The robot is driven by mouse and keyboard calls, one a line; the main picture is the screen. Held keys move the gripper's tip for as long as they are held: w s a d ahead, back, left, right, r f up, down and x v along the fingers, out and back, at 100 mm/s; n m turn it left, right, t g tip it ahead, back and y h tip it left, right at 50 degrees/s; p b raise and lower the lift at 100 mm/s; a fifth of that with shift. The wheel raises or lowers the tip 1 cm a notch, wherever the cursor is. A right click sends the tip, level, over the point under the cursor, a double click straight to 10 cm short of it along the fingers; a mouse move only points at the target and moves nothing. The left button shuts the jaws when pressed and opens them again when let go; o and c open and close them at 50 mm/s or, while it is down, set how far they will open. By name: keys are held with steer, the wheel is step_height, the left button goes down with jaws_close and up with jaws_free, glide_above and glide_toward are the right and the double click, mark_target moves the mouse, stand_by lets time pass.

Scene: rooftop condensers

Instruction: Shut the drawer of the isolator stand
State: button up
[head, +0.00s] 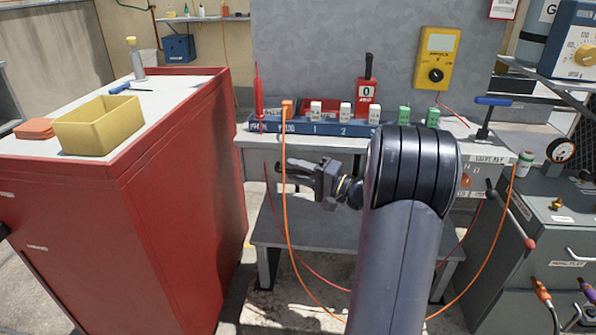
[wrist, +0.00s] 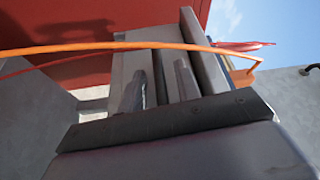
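The grey isolator stand (head: 262,147) is in the middle of the head view, with a blue rail of switches along its top. Its drawer cannot be made out clearly; my arm covers much of the stand's front, so I cannot tell how far it is out. My gripper (head: 292,178) is in front of the stand's left part, below the top edge, with its fingers pointing left. In the wrist view my gripper (wrist: 160,88) has its two fingers apart with nothing seen between them. Grey stand surfaces (wrist: 205,55) appear beyond them.
An orange cable (head: 288,225) hangs by my fingertips and crosses the wrist view. A red cabinet (head: 190,200) stands close on the left, with a yellow bin (head: 98,125) on top. A grey unit (head: 560,235) with gauge and hoses is at right. A yellow meter (head: 437,57) hangs behind.

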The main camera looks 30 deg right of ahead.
steer(key=p+v, duration=0.2)
steer(key=v, duration=0.8)
steer(key=shift+s, duration=0.3)
steer(key=shift+d, duration=0.1)
steer(key=b+x, duration=0.2)
steer(key=x, duration=0.8)
steer(key=shift+w, duration=0.2)
steer(key=shift+w+a+r, duration=0.1)
steer(key=shift+a, duration=0.25)
steer(key=s+a, duration=0.1)
steer(key=s+p, duration=0.1)
steer(key=s, duration=0.1)
steer(key=shift+a, duration=0.35)
steer(key=shift+w, duration=0.15)
